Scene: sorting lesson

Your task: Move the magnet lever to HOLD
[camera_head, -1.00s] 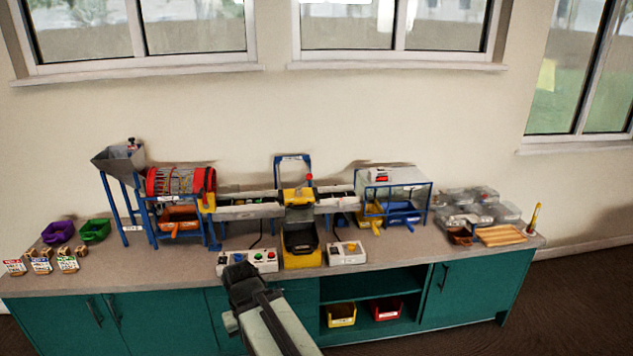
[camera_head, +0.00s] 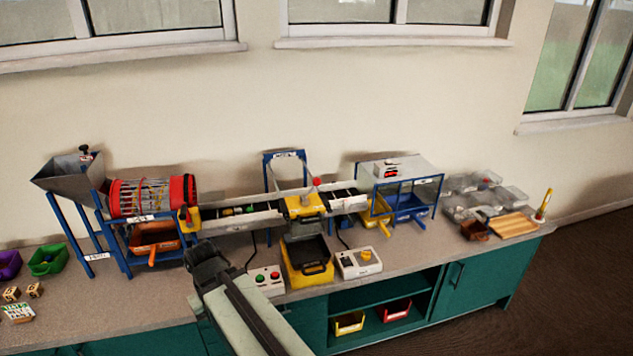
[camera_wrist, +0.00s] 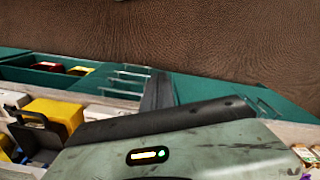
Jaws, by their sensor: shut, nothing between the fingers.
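The magnet lever is most likely the small red-knobbed handle (camera_head: 317,182) on the yellow unit (camera_head: 303,206) over the middle of the conveyor. It is too small to read its setting, and I can make out no HOLD mark. My gripper (camera_head: 204,254) is shut and empty. In the head view it appears at the left of the control boxes, in front of the conveyor's left part, and well left of the red knob. It appears apart from the knob.
A red drum (camera_head: 140,197) stands left, a white-topped box (camera_head: 400,168) right. A blue arch (camera_head: 266,175) rises behind the conveyor.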

